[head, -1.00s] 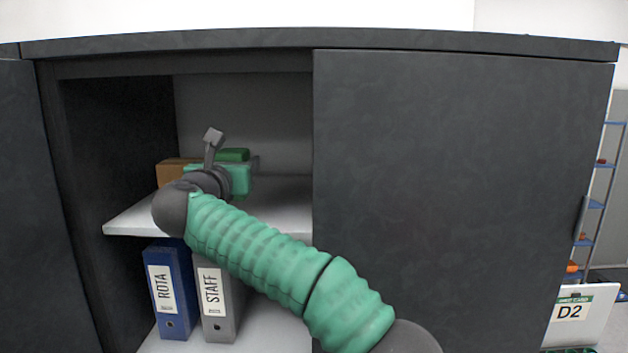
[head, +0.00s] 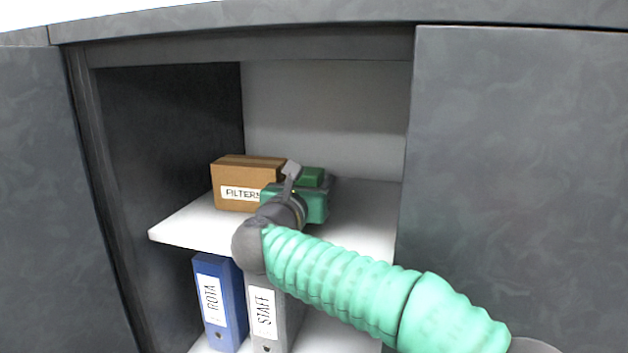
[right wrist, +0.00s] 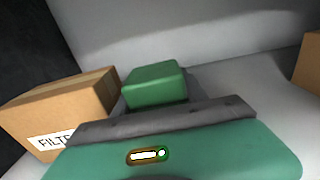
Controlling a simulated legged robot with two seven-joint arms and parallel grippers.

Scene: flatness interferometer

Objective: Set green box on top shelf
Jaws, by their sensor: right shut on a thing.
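The green box (head: 314,176) is inside the open cabinet, over the top shelf (head: 365,215), right of the brown FILTERS box (head: 232,172). My right gripper (head: 316,190) reaches in from the front and is shut on the green box. The gripper's green body covers the box's lower part in the head view. In the right wrist view the green box (right wrist: 155,84) shows beyond the grey bar of the gripper, with a dark finger at its right side. I cannot tell whether its underside touches the shelf. My left gripper is not in view.
The FILTERS box (right wrist: 62,108) stands close on the left. Another brown box (right wrist: 309,62) shows at the right edge of the wrist view. Blue ROTA (head: 218,300) and grey STAFF (head: 266,315) binders stand below. A dark door panel (head: 520,170) closes the right side.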

